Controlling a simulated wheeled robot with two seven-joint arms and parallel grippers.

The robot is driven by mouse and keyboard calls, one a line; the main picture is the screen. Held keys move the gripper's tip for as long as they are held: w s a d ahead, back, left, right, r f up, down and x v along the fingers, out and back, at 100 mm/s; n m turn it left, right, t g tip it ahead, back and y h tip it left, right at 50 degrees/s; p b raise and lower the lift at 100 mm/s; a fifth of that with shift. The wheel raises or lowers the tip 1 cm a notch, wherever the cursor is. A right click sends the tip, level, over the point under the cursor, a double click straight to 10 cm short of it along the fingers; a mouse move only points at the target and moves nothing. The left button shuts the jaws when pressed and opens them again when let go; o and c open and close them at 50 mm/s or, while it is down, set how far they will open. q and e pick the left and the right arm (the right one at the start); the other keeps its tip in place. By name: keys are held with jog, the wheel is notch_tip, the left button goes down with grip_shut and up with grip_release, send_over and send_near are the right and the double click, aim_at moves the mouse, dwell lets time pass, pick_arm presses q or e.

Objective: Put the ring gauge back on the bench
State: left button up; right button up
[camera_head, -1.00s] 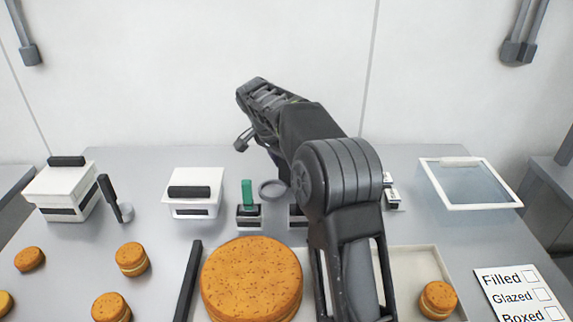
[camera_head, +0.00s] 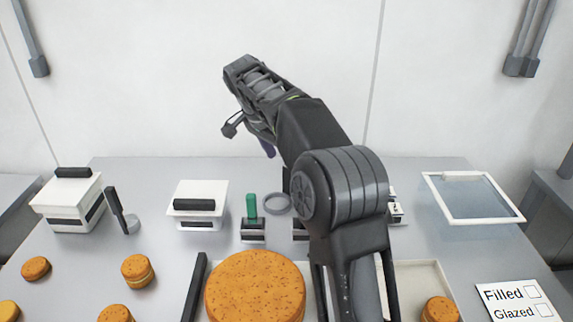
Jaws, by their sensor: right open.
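The ring gauge (camera_head: 277,204), a thin grey ring, lies on the grey bench (camera_head: 140,172) just right of a green-handled tool in a small holder (camera_head: 252,219). My right arm covers the area right of the ring. My right gripper (camera_head: 232,128) is raised above the back of the bench, up and to the left of the ring and apart from it. It is open, with nothing seen in it. My left gripper is not in view.
White lidded boxes (camera_head: 67,203) (camera_head: 197,208) and a dark-handled tool (camera_head: 117,212) stand at the left. A large round cake (camera_head: 256,287) is in front, with several small ones around. A glass-topped frame (camera_head: 474,221) and a checklist card (camera_head: 513,301) are at the right.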

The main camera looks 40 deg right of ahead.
jog(key=p+v, duration=0.1)
jog(key=v, duration=0.2)
jog(key=shift+d+p, duration=0.1)
jog(key=shift+p, duration=0.2)
